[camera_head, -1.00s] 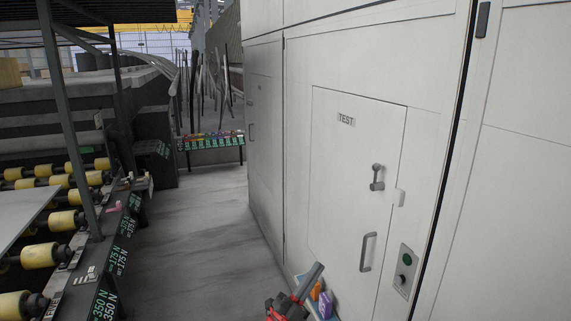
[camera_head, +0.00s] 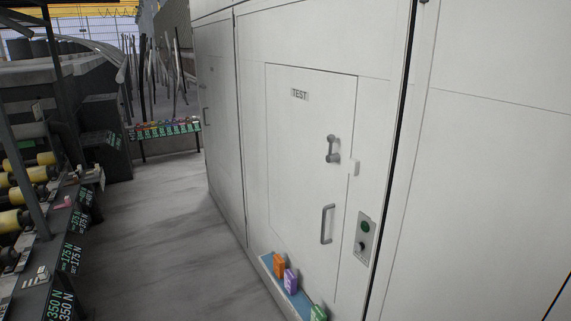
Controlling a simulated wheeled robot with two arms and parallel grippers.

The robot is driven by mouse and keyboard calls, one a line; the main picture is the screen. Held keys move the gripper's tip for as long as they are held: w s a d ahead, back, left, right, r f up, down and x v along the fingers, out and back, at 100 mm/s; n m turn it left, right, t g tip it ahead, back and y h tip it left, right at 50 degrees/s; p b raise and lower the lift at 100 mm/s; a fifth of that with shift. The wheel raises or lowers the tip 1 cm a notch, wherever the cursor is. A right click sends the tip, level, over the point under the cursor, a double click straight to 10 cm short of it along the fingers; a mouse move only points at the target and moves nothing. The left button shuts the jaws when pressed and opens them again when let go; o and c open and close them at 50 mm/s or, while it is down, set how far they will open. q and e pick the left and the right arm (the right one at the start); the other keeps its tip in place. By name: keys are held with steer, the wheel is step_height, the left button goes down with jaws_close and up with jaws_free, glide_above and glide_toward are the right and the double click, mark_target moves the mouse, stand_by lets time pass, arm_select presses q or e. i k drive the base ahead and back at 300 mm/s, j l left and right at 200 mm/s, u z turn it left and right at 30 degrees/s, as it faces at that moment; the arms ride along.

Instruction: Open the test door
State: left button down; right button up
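The test door (camera_head: 300,150) is a pale panel set in the front of a large white cabinet, with a "TEST" label (camera_head: 299,94) near its top. It looks closed, flush with the cabinet face. A grey lever latch (camera_head: 332,149) sits on its upper right side, with a small pale block (camera_head: 353,167) at the door's right edge. A grey vertical pull handle (camera_head: 327,224) is below the latch. Neither of my grippers shows in the head view now.
A control plate (camera_head: 364,240) with a green button is right of the handle. A low blue-topped ledge below the door holds an orange (camera_head: 279,264), a purple (camera_head: 290,280) and a green item (camera_head: 318,313). A roller bench (camera_head: 40,240) stands left; the grey floor between (camera_head: 165,240) is clear.

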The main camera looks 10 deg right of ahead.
mark_target(308, 194)
steer(key=z, duration=0.5)
steer(key=i+j+z, duration=0.5)
steer(key=j, duration=0.3)
steer(key=i+j+z, duration=0.25)
steer(key=i+j, duration=0.2)
steer(key=j, duration=0.15)
steer(key=i+j, duration=0.15)
steer(key=j, duration=0.2)
steer(key=i+j, duration=0.2)
steer(key=j, duration=0.15)
steer(key=z, duration=0.05)
